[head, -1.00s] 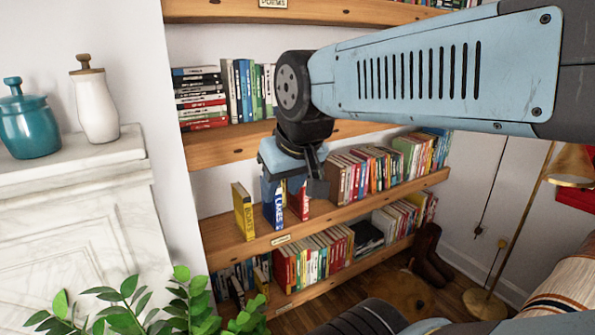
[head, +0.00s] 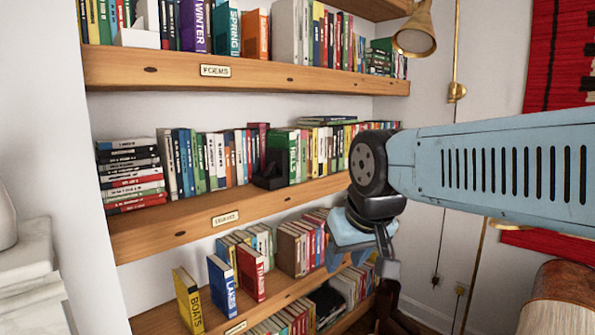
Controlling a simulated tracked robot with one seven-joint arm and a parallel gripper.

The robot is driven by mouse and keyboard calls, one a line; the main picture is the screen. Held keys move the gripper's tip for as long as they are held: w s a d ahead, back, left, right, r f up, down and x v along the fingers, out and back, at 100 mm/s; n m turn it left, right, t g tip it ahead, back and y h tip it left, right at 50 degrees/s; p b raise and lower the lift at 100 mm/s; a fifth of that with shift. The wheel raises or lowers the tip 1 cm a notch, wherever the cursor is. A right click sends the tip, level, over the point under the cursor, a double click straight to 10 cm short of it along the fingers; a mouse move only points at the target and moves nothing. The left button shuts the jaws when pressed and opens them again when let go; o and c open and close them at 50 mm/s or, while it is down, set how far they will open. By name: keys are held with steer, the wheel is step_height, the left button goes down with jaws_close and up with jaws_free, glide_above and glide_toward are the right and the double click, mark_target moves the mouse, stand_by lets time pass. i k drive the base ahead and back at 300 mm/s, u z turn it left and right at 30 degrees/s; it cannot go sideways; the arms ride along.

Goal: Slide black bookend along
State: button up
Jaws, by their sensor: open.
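The black bookend (head: 270,178) stands on the middle shelf (head: 185,226) in the head view, in front of the row of books. Books stand to its left and a green book (head: 282,158) stands close behind it on the right. My gripper (head: 363,262) is at the right, lower than the bookend and in front of the lower shelf. It points down, is open and holds nothing that I can see. It is apart from the bookend.
A flat stack of books (head: 130,177) lies at the middle shelf's left end. On the lower shelf stand yellow (head: 188,300), blue (head: 221,286) and red (head: 251,272) books. The upper shelf (head: 240,72) overhangs. A brass lamp (head: 415,30) is at upper right.

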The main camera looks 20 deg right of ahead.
mark_target(275, 177)
steer(key=z, duration=0.1)
steer(key=k, duration=0.7)
steer(key=z, duration=0.2)
steer(key=i, duration=1.55)
steer(key=u, duration=0.8)
